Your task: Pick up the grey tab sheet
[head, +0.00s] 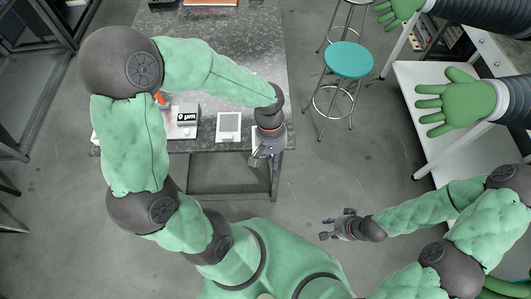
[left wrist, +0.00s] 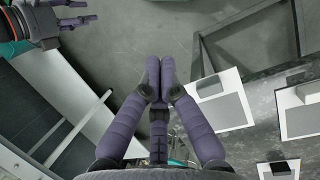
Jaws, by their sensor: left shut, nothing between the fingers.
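A grey sheet (left wrist: 222,112) lies on a white plate (left wrist: 207,87) near the table edge in the left wrist view. A second grey sheet (left wrist: 306,120) lies on another white plate (left wrist: 287,98) to its right. In the head view one grey sheet (head: 229,121) shows on its plate, and the other is mostly hidden behind my left gripper (head: 256,160). My right gripper (head: 326,228) is open and empty, away from the table.
The speckled grey table (head: 225,65) holds a white gauge (head: 185,118) reading 0 µm, left of the plates. A teal stool (head: 349,60) stands right of the table. Two green gloves (head: 455,101) (head: 398,10) reach in from the right. Open floor lies between.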

